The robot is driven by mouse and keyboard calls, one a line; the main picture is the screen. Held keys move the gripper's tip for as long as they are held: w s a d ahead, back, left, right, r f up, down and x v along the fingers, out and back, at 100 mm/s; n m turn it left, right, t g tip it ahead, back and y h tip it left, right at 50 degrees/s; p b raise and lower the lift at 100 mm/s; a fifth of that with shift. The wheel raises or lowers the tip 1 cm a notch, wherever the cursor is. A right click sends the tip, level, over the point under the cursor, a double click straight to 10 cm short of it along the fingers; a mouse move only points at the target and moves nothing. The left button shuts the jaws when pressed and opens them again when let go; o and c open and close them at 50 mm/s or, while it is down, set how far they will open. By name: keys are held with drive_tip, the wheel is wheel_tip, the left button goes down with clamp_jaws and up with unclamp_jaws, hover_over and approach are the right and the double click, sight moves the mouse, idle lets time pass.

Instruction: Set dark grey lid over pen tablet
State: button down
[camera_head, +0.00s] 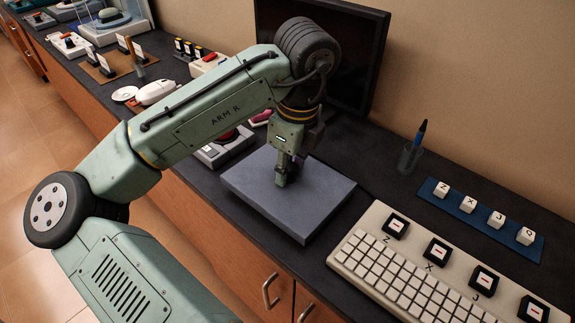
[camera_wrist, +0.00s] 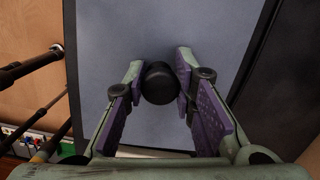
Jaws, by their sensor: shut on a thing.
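The dark grey lid (camera_head: 318,205) is a broad, flat rectangular cover on the dark counter in the head view, below the monitor. My gripper (camera_head: 282,181) points down at the middle of the lid's top. In the wrist view the lid (camera_wrist: 200,28) fills the middle, and my gripper (camera_wrist: 161,78) is shut on its round black knob (camera_wrist: 160,84), one finger on each side. The pen tablet is not visible. I cannot tell whether it is under the lid, or whether the lid rests fully down.
A cream keyboard (camera_head: 375,222) stands close to the lid's right. A blue strip (camera_head: 468,217) with several keycaps and a pen cup (camera_head: 409,158) are behind it. A dark monitor (camera_head: 352,60) stands behind my arm. A grey device with a red part (camera_head: 222,150) is left of the lid.

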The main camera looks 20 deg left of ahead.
drive_tip(key=shift+f+b, duration=0.3)
drive_tip(key=shift+f, duration=0.3)
idle(0.3)
drive_tip(key=c, duration=1.2)
unclamp_jaws()
drive_tip(key=shift+c, duration=0.2)
drive_tip(key=o, duration=0.5)
drive_tip(key=shift+r, duration=0.15)
drive_tip(key=shift+r+p, duration=3.45)
drive_tip(key=shift+p, duration=0.5)
